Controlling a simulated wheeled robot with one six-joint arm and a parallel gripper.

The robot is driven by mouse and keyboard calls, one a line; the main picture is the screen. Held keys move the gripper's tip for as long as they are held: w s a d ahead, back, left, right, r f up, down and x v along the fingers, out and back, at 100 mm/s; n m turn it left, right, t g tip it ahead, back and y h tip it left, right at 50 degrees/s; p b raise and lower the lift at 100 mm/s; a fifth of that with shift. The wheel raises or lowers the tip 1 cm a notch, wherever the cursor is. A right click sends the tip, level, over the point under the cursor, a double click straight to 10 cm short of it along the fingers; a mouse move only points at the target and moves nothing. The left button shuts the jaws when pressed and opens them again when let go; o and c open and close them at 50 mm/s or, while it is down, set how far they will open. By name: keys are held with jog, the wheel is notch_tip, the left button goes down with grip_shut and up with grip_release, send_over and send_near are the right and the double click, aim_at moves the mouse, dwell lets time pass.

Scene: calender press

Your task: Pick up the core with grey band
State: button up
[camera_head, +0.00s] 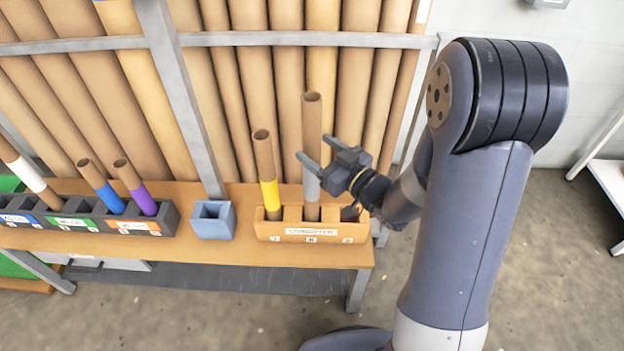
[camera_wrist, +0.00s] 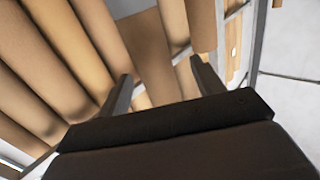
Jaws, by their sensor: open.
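The core with grey band (camera_head: 312,120) is a brown cardboard tube standing nearly upright in the middle slot of an orange holder (camera_head: 270,230). Its grey band (camera_head: 312,190) is low on the tube, just above the holder. My gripper (camera_head: 316,150) is open at the core, near the top of the band. One finger crosses in front of the tube and the other is at its right side. In the wrist view a brown tube with a grey part (camera_wrist: 150,55) shows between my open fingers (camera_wrist: 160,82). I cannot tell whether a finger touches it.
A yellow-banded core (camera_head: 264,160) stands in the holder's left slot, close by. A blue square holder (camera_head: 212,220) and a dark rack (camera_head: 90,220) with white-, blue- and purple-banded cores are left on the wooden bench (camera_head: 200,252). Tall tubes (camera_head: 235,90) lean behind grey rails (camera_head: 300,39).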

jog(key=x, duration=0.5)
jog(key=shift+w+d+f, duration=0.1)
jog(key=shift+w+d, duration=0.05)
jog(key=shift+d, duration=0.05)
jog(key=shift+c, duration=0.4)
grip_shut()
